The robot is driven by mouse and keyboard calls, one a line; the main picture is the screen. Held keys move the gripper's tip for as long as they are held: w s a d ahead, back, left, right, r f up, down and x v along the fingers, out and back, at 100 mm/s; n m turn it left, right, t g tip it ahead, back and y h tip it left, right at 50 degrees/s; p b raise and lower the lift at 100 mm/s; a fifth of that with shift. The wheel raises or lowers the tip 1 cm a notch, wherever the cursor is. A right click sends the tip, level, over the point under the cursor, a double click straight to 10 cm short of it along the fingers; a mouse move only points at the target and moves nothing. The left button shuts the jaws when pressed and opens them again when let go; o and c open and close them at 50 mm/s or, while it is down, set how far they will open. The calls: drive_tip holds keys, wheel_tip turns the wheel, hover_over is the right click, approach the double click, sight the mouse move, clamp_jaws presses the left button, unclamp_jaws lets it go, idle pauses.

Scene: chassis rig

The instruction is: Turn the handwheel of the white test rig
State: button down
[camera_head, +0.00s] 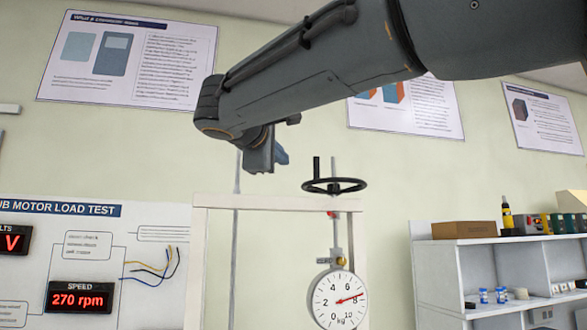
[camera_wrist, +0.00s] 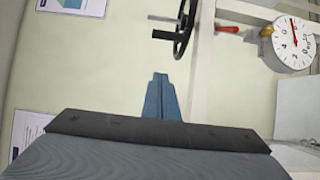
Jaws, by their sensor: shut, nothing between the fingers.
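The black handwheel (camera_head: 334,186) sits flat on a vertical screw above the top bar of the white test rig (camera_head: 270,202). Its upright crank knob is at the wheel's left side. A round dial gauge (camera_head: 339,300) hangs below it, its red needle near 8. My gripper (camera_head: 280,158) is shut and empty, to the left of the handwheel and a little higher in the head view, apart from it. In the wrist view my gripper's blue fingers (camera_wrist: 161,96) are together. The handwheel (camera_wrist: 184,30) shows edge-on beyond them, with the dial (camera_wrist: 293,42) at the upper right.
A motor load test panel (camera_head: 80,255) with red displays, one reading 270 rpm, stands at the left. A white shelf (camera_head: 480,262) with boxes and small items stands at the right. Posters (camera_head: 127,60) hang on the wall behind.

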drive_tip(key=w+d+p, duration=0.4)
drive_tip(key=w+d, duration=0.2)
drive_tip(key=shift+w, duration=0.4)
drive_tip(key=shift+a+f, duration=0.1)
idle(0.4)
